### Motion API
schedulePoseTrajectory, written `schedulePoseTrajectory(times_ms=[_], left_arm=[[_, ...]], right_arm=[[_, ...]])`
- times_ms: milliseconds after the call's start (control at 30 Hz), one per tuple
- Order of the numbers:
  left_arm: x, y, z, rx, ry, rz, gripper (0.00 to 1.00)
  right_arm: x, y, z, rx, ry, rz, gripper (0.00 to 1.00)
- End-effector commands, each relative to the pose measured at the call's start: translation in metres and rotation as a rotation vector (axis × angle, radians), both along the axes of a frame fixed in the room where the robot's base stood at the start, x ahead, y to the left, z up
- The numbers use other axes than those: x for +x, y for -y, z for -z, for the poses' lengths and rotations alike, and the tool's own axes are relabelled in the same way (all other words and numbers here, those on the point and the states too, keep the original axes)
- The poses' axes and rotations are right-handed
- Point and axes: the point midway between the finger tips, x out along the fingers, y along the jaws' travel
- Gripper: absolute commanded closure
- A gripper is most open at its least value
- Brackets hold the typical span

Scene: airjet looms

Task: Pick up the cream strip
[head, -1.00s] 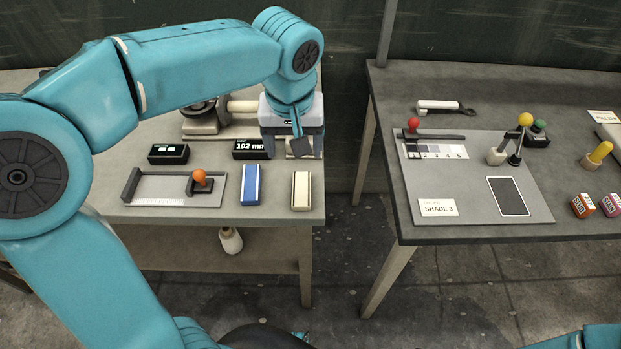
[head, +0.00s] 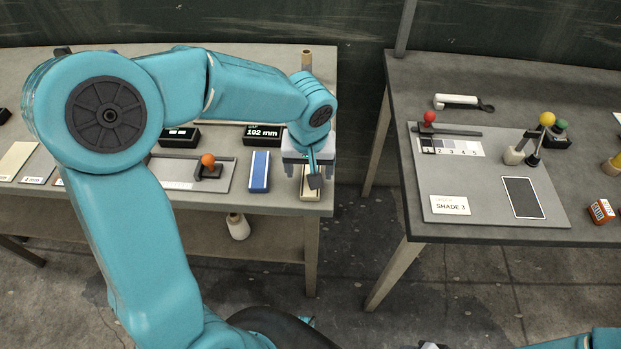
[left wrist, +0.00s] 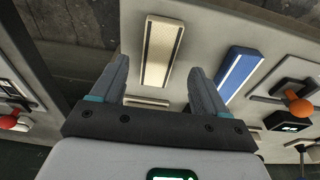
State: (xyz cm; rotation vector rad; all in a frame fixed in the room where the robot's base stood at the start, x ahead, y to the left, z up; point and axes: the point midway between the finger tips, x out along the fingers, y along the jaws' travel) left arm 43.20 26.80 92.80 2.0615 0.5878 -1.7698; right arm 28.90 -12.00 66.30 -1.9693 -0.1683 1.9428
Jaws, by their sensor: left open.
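The cream strip (head: 309,194) lies near the front right corner of the left table, partly hidden by my left gripper in the head view. My left gripper (head: 314,180) hangs over it, pointing down. In the left wrist view the cream strip (left wrist: 161,45) lies flat, framed between and beyond the two open fingers of the left gripper (left wrist: 158,68). The fingers look apart from it, with nothing in the jaws. My right gripper does not show; only a bit of teal arm is at the bottom right.
A blue strip (head: 260,172) lies just left of the cream one. A gauge with an orange knob (head: 208,161) and a 102 mm display (head: 262,134) stand nearby. A gap separates this table from the right table with a shade board (head: 470,205).

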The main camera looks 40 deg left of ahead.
Motion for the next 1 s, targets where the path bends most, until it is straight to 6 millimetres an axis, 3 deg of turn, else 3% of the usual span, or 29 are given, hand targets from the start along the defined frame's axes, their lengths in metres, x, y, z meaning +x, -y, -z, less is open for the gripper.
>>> schedulePoseTrajectory(times_ms=[200, 467, 600, 667, 1000], left_arm=[[0.005, -0.001, 0.030, 0.000, -0.004, 0.001, 0.26], [0.006, -0.001, 0.032, -0.001, 0.000, 0.000, 0.26], [0.006, -0.001, 0.032, -0.001, 0.000, 0.001, 0.71], [0.006, -0.001, 0.032, -0.001, 0.000, 0.001, 0.86], [0.006, -0.001, 0.029, 0.000, 0.000, 0.001, 0.86]], right_arm=[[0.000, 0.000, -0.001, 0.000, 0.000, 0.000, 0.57], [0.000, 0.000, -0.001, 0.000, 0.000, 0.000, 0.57], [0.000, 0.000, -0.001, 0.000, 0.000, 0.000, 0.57], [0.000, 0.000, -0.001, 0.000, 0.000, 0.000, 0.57], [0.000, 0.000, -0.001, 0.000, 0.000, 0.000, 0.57]])
